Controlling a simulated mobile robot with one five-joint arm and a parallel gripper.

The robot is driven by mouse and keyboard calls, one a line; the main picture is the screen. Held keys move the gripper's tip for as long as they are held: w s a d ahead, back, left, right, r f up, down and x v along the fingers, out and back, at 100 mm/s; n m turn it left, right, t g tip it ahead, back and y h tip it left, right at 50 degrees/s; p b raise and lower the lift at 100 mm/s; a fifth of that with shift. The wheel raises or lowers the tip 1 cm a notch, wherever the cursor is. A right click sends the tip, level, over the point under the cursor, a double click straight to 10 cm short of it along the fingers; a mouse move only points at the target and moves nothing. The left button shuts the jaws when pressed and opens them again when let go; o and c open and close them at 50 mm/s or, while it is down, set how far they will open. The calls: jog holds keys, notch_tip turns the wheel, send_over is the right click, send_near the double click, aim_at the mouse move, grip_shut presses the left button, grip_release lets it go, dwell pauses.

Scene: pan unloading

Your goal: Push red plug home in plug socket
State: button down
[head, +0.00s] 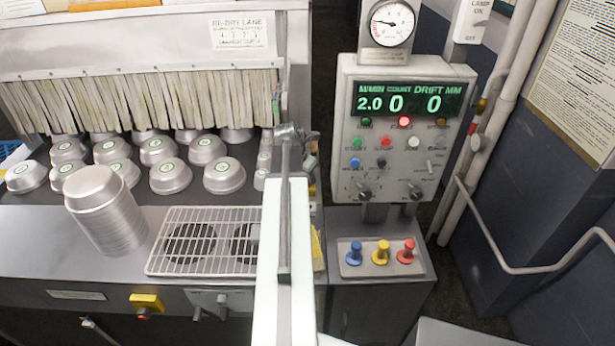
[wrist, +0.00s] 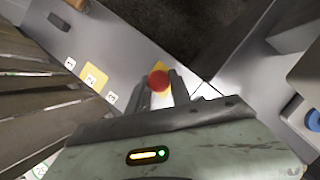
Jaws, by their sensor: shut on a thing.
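In the wrist view a round red plug (wrist: 158,79) sits between the fingertips of my gripper (wrist: 159,86), which is shut on it. A yellow plate (wrist: 163,66) shows just beyond the plug, perhaps at the plug socket. The socket opening is hidden, and I cannot tell how deep the plug sits. In the head view my white arm covers the gripper and the held plug. A yellow strip (head: 318,249) shows beside the arm at the right end of the counter.
Blue (head: 355,253), yellow (head: 381,252) and red (head: 406,251) knobs stand on a side box, right of my arm. A wire rack (head: 200,262) and stacked pans (head: 105,215) are left. A control panel (head: 400,150) stands behind the knobs.

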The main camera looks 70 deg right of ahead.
jog(key=shift+f+b, duration=0.35)
jog(key=shift+f, duration=0.1)
jog(key=c, duration=1.1)
grip_release()
jog(key=shift+r, duration=0.1)
jog(key=p+v, duration=0.7)
jog(key=shift+a+r, duration=0.1)
jog(key=shift+r, duration=0.3)
